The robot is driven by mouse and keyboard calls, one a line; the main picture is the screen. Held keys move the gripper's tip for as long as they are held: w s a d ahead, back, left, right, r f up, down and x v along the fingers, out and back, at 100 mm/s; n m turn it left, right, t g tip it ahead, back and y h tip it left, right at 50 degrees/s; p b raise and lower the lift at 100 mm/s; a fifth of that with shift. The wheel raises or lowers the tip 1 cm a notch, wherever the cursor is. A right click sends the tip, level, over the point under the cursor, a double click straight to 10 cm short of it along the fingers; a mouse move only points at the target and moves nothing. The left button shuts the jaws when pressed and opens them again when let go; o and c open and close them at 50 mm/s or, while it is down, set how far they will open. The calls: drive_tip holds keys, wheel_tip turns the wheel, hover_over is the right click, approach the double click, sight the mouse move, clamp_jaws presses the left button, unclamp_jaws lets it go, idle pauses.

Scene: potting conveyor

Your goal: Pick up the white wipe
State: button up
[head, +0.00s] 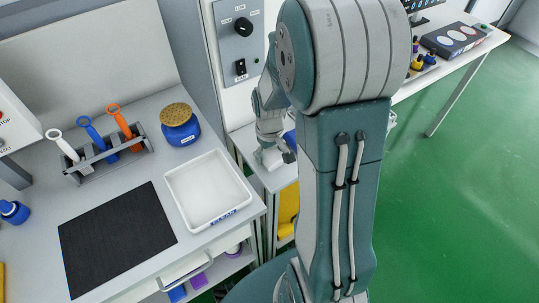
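My gripper (275,152) is small in the head view, just left of my large arm link, and points down over a narrow white surface. A small whitish thing (268,158) shows at its fingertips and may be the white wipe. I cannot tell whether the fingers hold it, touch it or only stand over it. My arm hides part of the gripper and the area to its right. Whether the fingers are open or shut is too small to tell.
A white tray (209,217), a black mat (115,240), a blue jar with a perforated lid (180,128) and a grey rack (108,161) holding three ring-handled tools stand on the left bench. Yellow bins (287,208) sit below the narrow surface. Green floor (465,210) is clear at right.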

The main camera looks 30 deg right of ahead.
sight(268, 154)
drive_tip(key=shift+d, duration=0.15)
drive_tip(key=shift+c, duration=0.9)
drive_tip(key=shift+r, duration=0.6)
drive_tip(key=r, duration=0.3)
drive_tip(key=shift+a, duration=0.4)
drive_tip(key=s+a+r, duration=0.3)
drive_tip(key=a+r, duration=0.5)
drive_tip(key=a, duration=0.5)
drive_tip(key=shift+s+r, duration=0.35)
drive_tip(key=shift+r, duration=0.05)
drive_tip(key=shift+d, duration=0.1)
